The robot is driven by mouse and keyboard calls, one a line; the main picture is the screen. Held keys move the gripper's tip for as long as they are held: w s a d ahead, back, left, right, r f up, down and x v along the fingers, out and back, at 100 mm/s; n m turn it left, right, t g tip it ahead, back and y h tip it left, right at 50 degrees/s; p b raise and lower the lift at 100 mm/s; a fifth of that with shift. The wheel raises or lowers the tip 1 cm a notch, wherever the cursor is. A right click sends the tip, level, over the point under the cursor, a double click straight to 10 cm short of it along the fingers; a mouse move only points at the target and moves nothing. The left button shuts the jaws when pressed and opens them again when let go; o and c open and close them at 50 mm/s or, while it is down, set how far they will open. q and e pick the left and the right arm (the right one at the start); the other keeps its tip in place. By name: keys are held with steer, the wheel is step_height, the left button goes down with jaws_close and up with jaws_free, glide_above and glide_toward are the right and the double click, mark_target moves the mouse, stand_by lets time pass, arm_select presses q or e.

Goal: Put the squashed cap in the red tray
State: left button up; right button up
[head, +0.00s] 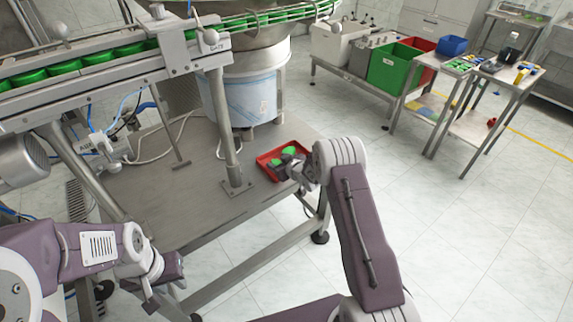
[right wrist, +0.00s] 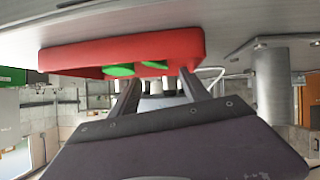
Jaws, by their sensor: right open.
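The red tray (head: 264,168) sits on the metal table, near its far right corner by the feeder column. Two green caps show at it, one (head: 289,150) further right and one (head: 275,162) nearer the middle. The right wrist view shows the red tray (right wrist: 190,45) and both green caps, (right wrist: 118,71) and (right wrist: 154,64), at its rim. I cannot tell which is squashed. My right gripper (head: 291,167) is at the tray's right side; its fingers (right wrist: 158,90) are apart with nothing gripped between them. My left gripper (head: 163,287) hangs away from the tray, lower left; its jaw opening is unclear.
A conveyor (head: 110,62) with a row of several green caps runs above the table (head: 160,205). A metal post (head: 222,125) stands left of the tray. A green bin (head: 388,72), a blue bin (head: 452,46) and side tables stand back right. The floor at right is clear.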

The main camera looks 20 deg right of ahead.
steer(key=s+r+m+g+h, duration=0.1)
steer(key=s+r+m+g, duration=0.2)
steer(key=s, duration=1)
steer(key=s+r+g+h, duration=0.15)
steer(key=s+g, duration=0.25)
steer(key=s, duration=0.9)
steer(key=s+r+m+g, duration=0.2)
steer(key=s+r+g, duration=0.15)
steer(key=s, duration=0.95)
step_height(320, 180, up, 8)
steer(key=p, duration=0.8)
steer(key=shift+a+f+p, duration=0.25)
steer(key=shift+a+p, duration=0.1)
steer(key=shift+a, duration=0.1)
steer(key=shift+s, duration=0.1)
